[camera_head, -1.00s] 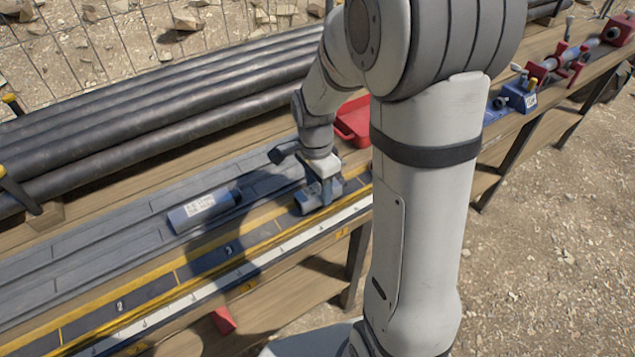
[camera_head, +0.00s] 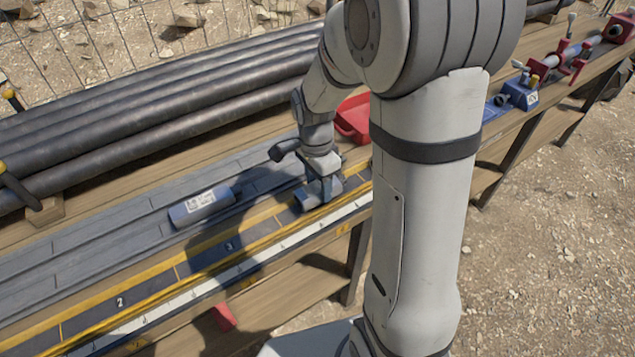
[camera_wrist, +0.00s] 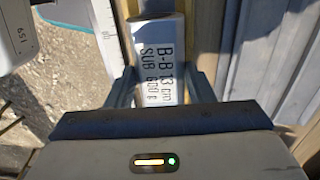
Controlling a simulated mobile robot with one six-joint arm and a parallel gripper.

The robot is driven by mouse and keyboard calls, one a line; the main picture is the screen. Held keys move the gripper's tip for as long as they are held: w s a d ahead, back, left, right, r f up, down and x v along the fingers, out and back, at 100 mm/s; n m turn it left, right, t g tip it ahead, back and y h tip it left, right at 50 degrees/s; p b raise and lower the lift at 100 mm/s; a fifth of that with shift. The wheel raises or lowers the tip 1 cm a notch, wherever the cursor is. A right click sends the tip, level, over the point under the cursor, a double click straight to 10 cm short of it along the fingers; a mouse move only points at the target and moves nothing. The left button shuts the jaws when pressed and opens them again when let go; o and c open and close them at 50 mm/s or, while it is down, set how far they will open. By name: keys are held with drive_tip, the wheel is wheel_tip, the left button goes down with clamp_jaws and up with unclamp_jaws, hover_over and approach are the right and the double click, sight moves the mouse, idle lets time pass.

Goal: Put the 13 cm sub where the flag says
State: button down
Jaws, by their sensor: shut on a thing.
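The sub marked "B-B 13 cm SUB 600 g" (camera_wrist: 160,50) is a grey cylinder with a white label, seen in the wrist view between my fingers. My gripper (camera_wrist: 161,88) is shut on it. In the head view my gripper (camera_head: 324,190) is low over the numbered, yellow-edged strip (camera_head: 208,257), with the end of the sub (camera_head: 308,199) showing at its left. I cannot tell whether the sub touches the strip. The figures 2 and 3 show on the strip. I cannot make out the flag.
Another grey-blue cylinder with a white label (camera_head: 202,206) lies on the grey rails (camera_head: 85,250) to the left. Long dark pipes (camera_head: 160,120) lie behind. A red tray (camera_head: 353,118) is behind my gripper. Blue and red fixtures (camera_head: 521,95) stand at the bench's right end.

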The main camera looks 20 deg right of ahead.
drive_tip(key=shift+f, duration=0.4)
drive_tip(key=shift+c, duration=1.3)
unclamp_jaws()
wheel_tip(320, 180, up, 7)
drive_tip(key=p, duration=0.5)
drive_tip(key=shift+r, duration=0.1)
